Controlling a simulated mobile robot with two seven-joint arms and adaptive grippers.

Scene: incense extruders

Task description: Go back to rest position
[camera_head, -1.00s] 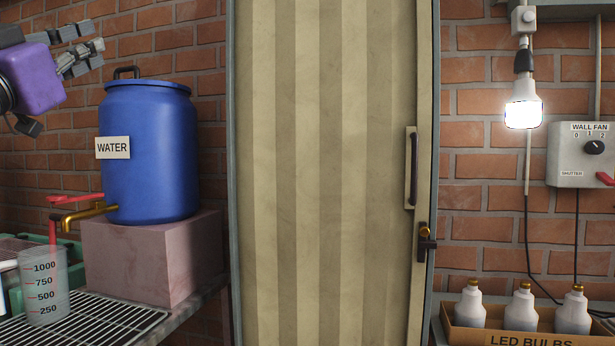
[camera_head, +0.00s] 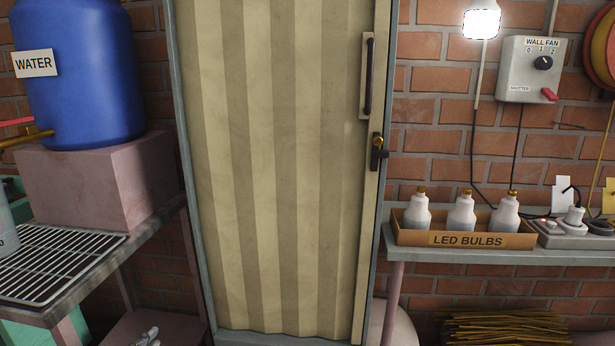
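Neither of my grippers can be clearly made out in the head view. A small grey shape (camera_head: 148,337) shows at the bottom edge on the left, cut off by the frame. I cannot tell what it is. The blue water barrel (camera_head: 85,85) stands on a pinkish block (camera_head: 95,185) at the left, with its tap at the left edge of the picture.
A wire rack (camera_head: 60,262) lies on the left bench. A closed folding door (camera_head: 275,170) fills the middle. At the right, a shelf (camera_head: 470,256) carries a box of LED bulbs (camera_head: 480,239). A wall fan switch box (camera_head: 532,68) and a lit bulb (camera_head: 481,22) are above.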

